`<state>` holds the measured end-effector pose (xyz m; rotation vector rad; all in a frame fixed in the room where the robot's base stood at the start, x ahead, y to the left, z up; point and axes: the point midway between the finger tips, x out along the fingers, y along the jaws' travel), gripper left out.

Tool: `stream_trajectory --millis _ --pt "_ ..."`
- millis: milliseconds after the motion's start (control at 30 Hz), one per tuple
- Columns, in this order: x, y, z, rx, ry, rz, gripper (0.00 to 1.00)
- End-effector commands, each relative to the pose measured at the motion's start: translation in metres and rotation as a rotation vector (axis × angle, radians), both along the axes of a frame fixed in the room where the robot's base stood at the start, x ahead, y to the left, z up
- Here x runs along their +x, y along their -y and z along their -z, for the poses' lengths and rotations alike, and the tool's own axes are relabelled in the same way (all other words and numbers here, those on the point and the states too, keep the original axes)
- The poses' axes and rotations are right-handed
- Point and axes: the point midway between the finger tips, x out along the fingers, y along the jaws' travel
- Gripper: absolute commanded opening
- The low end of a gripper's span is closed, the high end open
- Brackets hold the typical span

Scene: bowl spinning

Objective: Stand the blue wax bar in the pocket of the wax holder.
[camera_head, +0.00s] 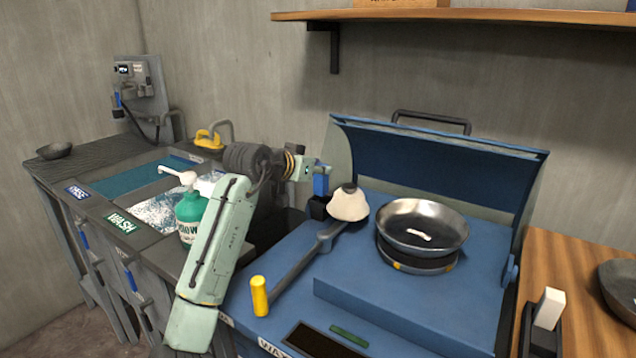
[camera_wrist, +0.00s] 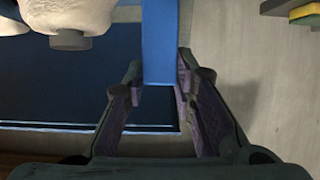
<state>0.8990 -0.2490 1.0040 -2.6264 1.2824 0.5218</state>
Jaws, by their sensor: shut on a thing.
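The blue wax bar (camera_head: 321,184) is upright in the head view, directly above or in the black wax holder (camera_head: 318,208). I cannot tell whether its lower end is inside the pocket. My gripper (camera_head: 318,168) reaches in from the left and is shut on the bar near its upper end. In the wrist view the bar (camera_wrist: 160,45) runs from between my gripper's fingers (camera_wrist: 162,90) to the top edge. The holder's pocket is hidden.
A cream polishing cone (camera_head: 348,204) is close right of the holder. A metal bowl (camera_head: 422,222) sits farther right on the blue machine. A yellow-handled lever (camera_head: 260,296) lies in front. A green soap bottle (camera_head: 190,215) stands left, behind my arm. A white bar (camera_head: 550,308) stands far right.

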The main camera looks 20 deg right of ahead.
Motion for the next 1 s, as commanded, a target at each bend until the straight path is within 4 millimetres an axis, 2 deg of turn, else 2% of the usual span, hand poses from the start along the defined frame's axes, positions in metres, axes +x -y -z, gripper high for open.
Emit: stream_trajectory --millis 300,600,633,900,1000 --pt "0.000 -0.001 0.036 -0.001 -0.001 -0.001 0.00" --pt "0.000 0.000 0.039 -0.001 -0.001 0.000 0.00" --pt "0.000 0.000 0.039 -0.001 -0.001 0.000 0.26" --pt "0.000 0.000 0.039 -0.001 -0.001 0.000 0.44" --pt "0.000 0.000 0.039 -0.001 -0.001 0.000 0.45"
